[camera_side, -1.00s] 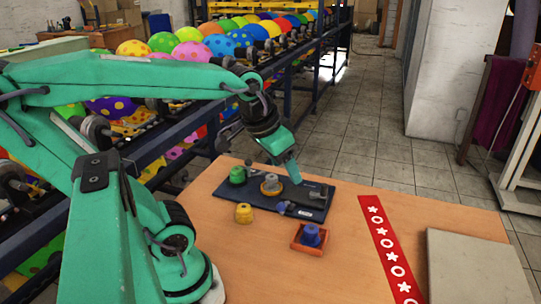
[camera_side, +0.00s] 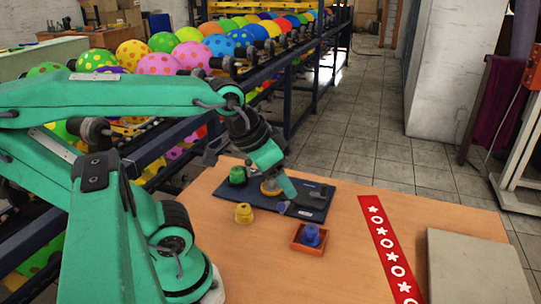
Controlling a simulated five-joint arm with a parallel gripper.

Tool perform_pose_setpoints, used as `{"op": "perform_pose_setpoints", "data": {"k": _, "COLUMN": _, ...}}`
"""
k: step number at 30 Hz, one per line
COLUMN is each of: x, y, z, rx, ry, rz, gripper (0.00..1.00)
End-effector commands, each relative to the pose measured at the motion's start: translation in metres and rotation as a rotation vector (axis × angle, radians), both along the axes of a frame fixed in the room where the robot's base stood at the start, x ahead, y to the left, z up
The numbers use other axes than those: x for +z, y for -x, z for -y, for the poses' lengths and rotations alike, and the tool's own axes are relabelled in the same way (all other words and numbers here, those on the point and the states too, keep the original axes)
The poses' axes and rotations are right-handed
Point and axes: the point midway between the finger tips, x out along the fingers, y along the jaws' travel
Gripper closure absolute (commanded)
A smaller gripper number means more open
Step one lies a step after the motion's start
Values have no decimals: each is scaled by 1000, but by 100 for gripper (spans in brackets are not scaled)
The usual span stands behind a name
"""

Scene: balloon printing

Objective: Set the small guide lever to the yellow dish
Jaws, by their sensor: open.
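My gripper (camera_side: 288,192) is at the end of the green arm, low over the dark blue base plate (camera_side: 318,215) on the table. It is open, with its tip in front of part of the plate. A grey and tan round piece (camera_side: 268,187) on the plate is partly hidden behind it. The guide lever cannot be made out clearly; a small grey part (camera_side: 284,207) shows just below the gripper. A yellow pot-like piece (camera_side: 244,213), perhaps the yellow dish, stands on the wood in front of the plate. A green piece (camera_side: 237,175) stands at the plate's left end.
A blue piece (camera_side: 311,235) sits in an orange tray (camera_side: 296,245) in front of the plate. A red patterned strip (camera_side: 385,240) and a grey slab (camera_side: 475,265) lie to the right. The front of the wooden table (camera_side: 260,270) is clear.

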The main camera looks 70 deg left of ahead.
Motion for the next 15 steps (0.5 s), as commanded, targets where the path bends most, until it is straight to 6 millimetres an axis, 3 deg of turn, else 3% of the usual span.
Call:
{"op": "perform_pose_setpoints", "data": {"k": 1, "x": 0, "y": 0, "z": 0, "rx": 1, "ry": 0, "rz": 0, "gripper": 53}}
{"op": "perform_pose_setpoints", "data": {"k": 8, "x": 2, "y": -6, "z": -5, "rx": 25, "ry": 1, "rz": -4, "gripper": 98}}
{"op": "perform_pose_setpoints", "data": {"k": 15, "x": 8, "y": -27, "z": -26, "rx": 110, "ry": 4, "rz": -17, "gripper": 100}}
